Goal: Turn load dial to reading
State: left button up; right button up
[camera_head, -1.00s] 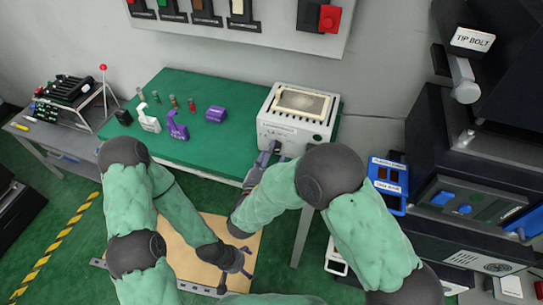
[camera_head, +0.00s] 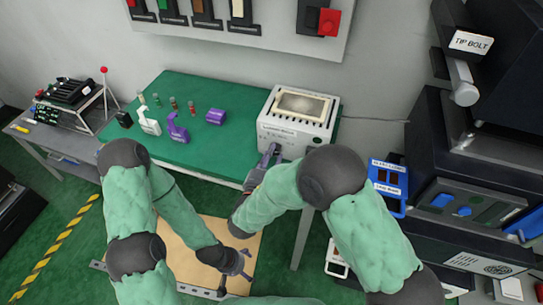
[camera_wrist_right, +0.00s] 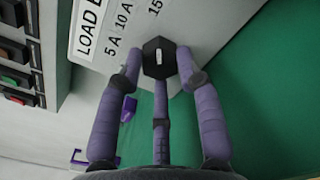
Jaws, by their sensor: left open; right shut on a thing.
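The load bank box (camera_head: 297,118) is white with a framed top and stands at the right end of the green table. In the right wrist view its front panel (camera_wrist_right: 110,30) shows a label starting "LOAD" and the marks 5 A, 10 A and 15. The black hexagonal load dial (camera_wrist_right: 158,58) has a small white mark and sits between the purple fingers of my right gripper (camera_wrist_right: 160,75), which is shut on it. My left gripper (camera_head: 240,268) is open and empty over the tan board.
Purple and white clamp-like pieces (camera_head: 177,130) and several small cylinders stand on the green table (camera_head: 190,85). A blue-framed device (camera_head: 388,185) and a dark cabinet (camera_head: 470,160) are at the right. A wall panel (camera_head: 270,30) with switches is behind. The tan board (camera_head: 215,235) lies low in front.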

jog(key=n+p, duration=0.1)
jog(key=n, duration=0.1)
jog(key=n+p, duration=0.1)
jog(key=n, duration=0.1)
jog(key=n+p, duration=0.1)
jog(key=n, duration=0.1)
jog(key=shift+s+d+f, duration=0.15)
jog(key=shift+s+f, duration=0.05)
jog(key=shift+f, duration=0.15)
jog(key=n+p, duration=0.3)
jog(key=n, duration=0.2)
jog(key=shift+d+f+n, duration=0.1)
jog(key=shift+d+n, duration=0.05)
jog(key=shift+n, duration=0.25)
jog(key=n+p, duration=0.2)
jog(key=n, duration=0.4)
jog(key=shift+s+d+n+p, duration=0.1)
jog(key=shift+n+p, duration=0.2)
jog(key=shift+p, duration=0.1)
jog(key=n+p, duration=0.1)
jog(key=n, duration=0.4)
jog(key=shift+r+p, duration=0.2)
jog(key=shift+p, duration=0.2)
jog(key=o, duration=0.8)
jog(key=shift+r, duration=0.1)
jog(key=o, duration=0.3)
jog(key=shift+d, duration=0.1)
jog(key=shift+r, duration=0.15)
